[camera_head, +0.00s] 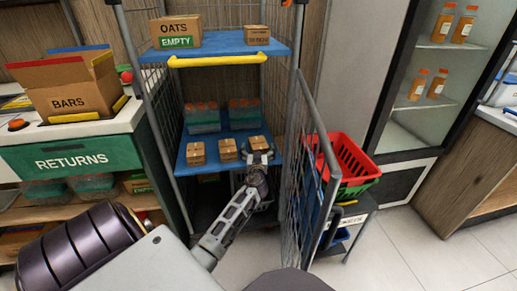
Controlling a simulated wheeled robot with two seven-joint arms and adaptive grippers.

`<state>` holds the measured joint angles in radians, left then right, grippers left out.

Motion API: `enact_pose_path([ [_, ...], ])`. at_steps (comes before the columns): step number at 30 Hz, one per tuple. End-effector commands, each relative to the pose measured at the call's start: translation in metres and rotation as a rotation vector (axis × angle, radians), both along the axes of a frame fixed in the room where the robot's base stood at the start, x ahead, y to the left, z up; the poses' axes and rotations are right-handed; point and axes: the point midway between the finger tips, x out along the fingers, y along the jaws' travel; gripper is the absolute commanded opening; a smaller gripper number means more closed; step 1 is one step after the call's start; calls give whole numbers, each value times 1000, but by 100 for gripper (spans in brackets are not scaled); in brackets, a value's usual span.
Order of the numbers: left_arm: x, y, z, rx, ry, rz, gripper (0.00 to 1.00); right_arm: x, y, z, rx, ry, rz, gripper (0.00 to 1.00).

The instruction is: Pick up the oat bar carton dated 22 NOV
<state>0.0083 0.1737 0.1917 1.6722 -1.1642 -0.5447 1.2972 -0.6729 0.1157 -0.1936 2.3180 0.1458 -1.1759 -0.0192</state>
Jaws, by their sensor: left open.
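Several small brown cartons stand along the front of the blue middle shelf (212,168) of a wire cage trolley: a left one (196,154), a middle one (228,150) and a right one (258,143). Their printed dates are too small to read, so I cannot tell which says 22 NOV. My left gripper (258,156) is open at the front of the right carton and covers its lower part. I cannot tell whether its fingers touch the carton. My right gripper is not in view.
The trolley's mesh door (306,185) stands open close to the right of my left arm. The top shelf holds an OATS box (176,32) and a smaller box (257,35). A returns counter (75,158) with a BARS box (68,88) is left; red and green baskets (350,160) are right.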

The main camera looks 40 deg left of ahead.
Motion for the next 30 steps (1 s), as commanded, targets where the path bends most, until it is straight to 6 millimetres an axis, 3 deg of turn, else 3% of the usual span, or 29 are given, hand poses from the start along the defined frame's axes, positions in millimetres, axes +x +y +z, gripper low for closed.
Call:
enact_pose_path([
  [9, 21, 17, 0, 1, 1, 0, 100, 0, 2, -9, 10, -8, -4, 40],
  [25, 22, 18, 0, 1, 1, 0, 100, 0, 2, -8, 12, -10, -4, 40],
  [30, 22, 18, 0, 1, 1, 0, 81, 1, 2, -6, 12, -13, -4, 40],
])
